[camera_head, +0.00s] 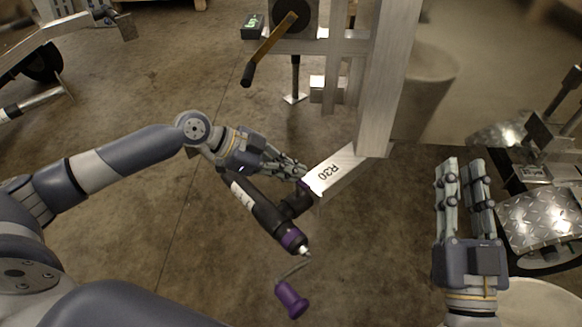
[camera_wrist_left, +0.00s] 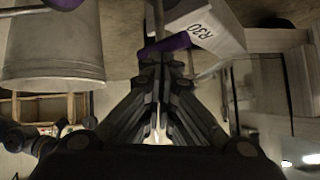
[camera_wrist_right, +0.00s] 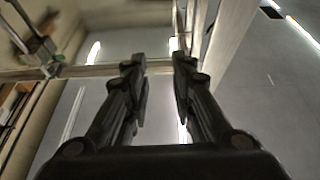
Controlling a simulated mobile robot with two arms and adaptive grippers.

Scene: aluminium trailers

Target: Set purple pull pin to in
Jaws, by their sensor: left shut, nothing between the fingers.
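A small purple part (camera_head: 306,187), which looks like the pull pin, sits at the near end of the metal beam marked R30 (camera_head: 335,168). It is largely hidden by the fingers in the head view; a purple bar (camera_wrist_left: 165,45) shows just beyond the fingertips in the left wrist view. I cannot tell whether the pin is in or out. My left gripper (camera_head: 302,172) is shut and empty, its tips right at the purple part; I cannot tell if they touch. My right gripper (camera_head: 462,165) is open and empty, pointing up, well to the right of the beam.
A black jack tube (camera_head: 262,212) with a purple collar and purple-handled crank (camera_head: 291,300) lies below my left gripper. A metal post (camera_head: 388,80) rises behind the beam. A winch handle (camera_head: 268,50) is above. A tread-plate piece (camera_head: 540,220) is at the right.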

